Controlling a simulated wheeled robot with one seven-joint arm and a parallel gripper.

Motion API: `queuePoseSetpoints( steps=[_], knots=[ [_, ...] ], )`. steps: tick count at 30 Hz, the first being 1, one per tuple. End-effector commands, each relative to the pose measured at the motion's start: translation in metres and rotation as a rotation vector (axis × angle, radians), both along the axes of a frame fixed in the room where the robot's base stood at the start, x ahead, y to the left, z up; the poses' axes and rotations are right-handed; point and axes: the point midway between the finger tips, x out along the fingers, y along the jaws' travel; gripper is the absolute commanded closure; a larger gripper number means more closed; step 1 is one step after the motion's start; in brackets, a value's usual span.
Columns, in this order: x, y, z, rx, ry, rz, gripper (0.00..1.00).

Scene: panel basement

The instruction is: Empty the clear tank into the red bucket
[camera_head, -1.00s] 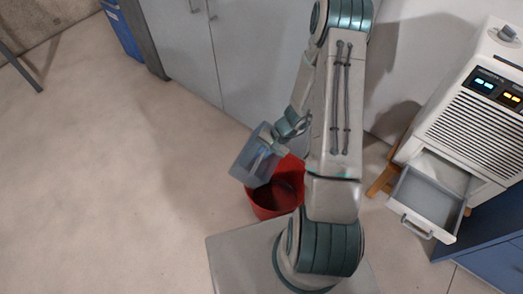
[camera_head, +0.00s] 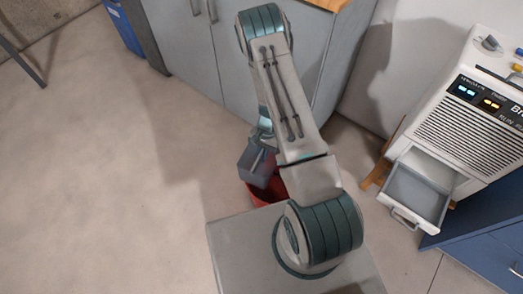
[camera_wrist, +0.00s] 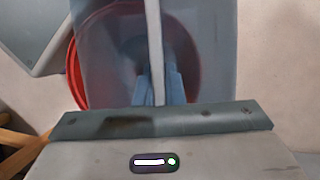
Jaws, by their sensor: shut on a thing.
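The clear tank (camera_head: 257,166) is a bluish see-through box, tilted, above the red bucket (camera_head: 262,198) beside my base. My gripper (camera_wrist: 160,88) is shut on the tank's pale bar-like handle (camera_wrist: 153,45). In the wrist view the tank (camera_wrist: 100,60) fills the upper middle, and the bucket's red rim (camera_wrist: 74,75) shows behind and through it. In the head view my arm and the tank hide much of the bucket. I cannot tell whether water is left in the tank or how full the bucket is.
A white machine (camera_head: 470,125) with lit displays stands at the right, its drawer (camera_head: 418,190) pulled out. A blue cabinet (camera_head: 485,245) is below it. Grey cabinets (camera_head: 190,45) stand behind the bucket. The floor (camera_head: 90,190) at the left is clear.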

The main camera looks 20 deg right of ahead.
Motion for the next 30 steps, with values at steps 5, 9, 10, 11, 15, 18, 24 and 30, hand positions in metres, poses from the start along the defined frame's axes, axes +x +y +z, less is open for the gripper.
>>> queuePoseSetpoints(
  steps=[5, 9, 10, 11, 15, 18, 24, 30],
  knots=[
    [0.001, -0.001, 0.020, 0.006, -0.005, -0.005, 1.00],
    [0.000, -0.001, 0.031, 0.006, -0.004, -0.005, 1.00],
    [0.000, -0.001, 0.033, 0.006, -0.004, -0.005, 1.00],
    [0.000, -0.001, 0.035, 0.006, -0.004, -0.005, 1.00],
    [0.001, -0.001, 0.043, 0.007, -0.005, -0.006, 1.00],
    [0.001, -0.001, 0.047, 0.007, -0.005, -0.005, 1.00],
    [0.000, -0.001, 0.049, 0.007, -0.005, -0.005, 1.00],
    [0.000, -0.001, 0.049, 0.007, -0.005, -0.005, 1.00]
  ],
)
